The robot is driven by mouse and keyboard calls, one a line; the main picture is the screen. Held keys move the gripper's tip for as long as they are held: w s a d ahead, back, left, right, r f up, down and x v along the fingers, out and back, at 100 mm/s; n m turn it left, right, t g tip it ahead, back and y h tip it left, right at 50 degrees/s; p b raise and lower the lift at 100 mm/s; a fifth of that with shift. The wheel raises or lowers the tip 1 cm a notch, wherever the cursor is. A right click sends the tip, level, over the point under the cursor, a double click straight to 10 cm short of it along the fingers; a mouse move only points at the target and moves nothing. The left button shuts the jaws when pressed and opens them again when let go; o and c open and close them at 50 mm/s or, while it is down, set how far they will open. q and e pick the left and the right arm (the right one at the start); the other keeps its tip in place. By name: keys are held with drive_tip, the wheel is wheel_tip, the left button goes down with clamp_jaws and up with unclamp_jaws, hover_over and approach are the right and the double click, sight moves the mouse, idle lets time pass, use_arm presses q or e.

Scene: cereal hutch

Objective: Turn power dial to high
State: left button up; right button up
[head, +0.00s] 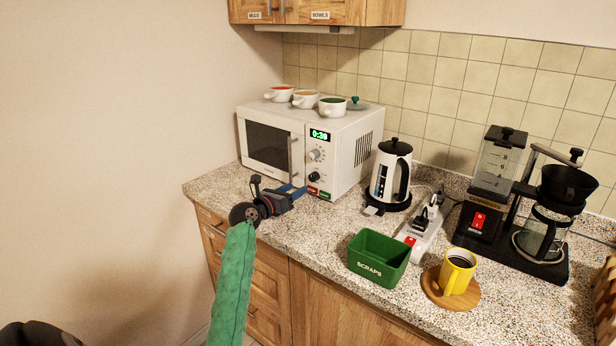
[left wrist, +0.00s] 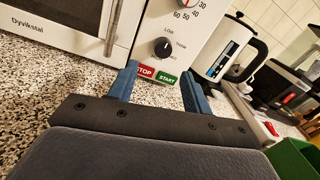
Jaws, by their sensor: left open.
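My left gripper (head: 299,192) is open and empty in front of the lower panel. Its blue fingers (left wrist: 160,80) frame the buttons, below and apart from the dial. My right gripper is not in view.
Several white bowls (head: 306,98) sit on the microwave. A white kettle (head: 391,172) stands to its right. A green scraps bin (head: 379,258), a yellow mug (head: 457,272) and a coffee maker (head: 540,215) are farther right. The counter front (head: 290,232) is clear.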

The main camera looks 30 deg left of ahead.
sight(311, 179)
use_arm(q)
drive_tip(key=shift+w+d+r, duration=0.1)
drive_tip(key=shift+w+r, duration=0.15)
drive_tip(key=shift+w, duration=0.1)
drive_tip(key=shift+w+d+r+p, duration=0.15)
drive_tip(key=shift+w+p, duration=0.05)
drive_tip(key=shift+w, duration=0.3)
drive_tip(key=shift+w+d+r+p, duration=0.1)
drive_tip(key=shift+w+p, duration=0.05)
drive_tip(key=shift+w, duration=0.35)
drive_tip(key=w, duration=0.3)
drive_tip(key=shift+w+d+f+p, duration=0.1)
drive_tip(key=shift+w+f+p, duration=0.15)
drive_tip(key=shift+w+p, duration=0.05)
drive_tip(key=shift+w+d+r, duration=0.1)
drive_tip(key=shift+w, duration=0.4)
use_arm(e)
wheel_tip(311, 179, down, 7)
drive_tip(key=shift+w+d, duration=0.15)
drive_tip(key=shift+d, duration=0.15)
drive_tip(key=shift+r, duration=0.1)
use_arm(q)
drive_tip(key=c, duration=1)
drive_tip(key=shift+o, duration=0.2)
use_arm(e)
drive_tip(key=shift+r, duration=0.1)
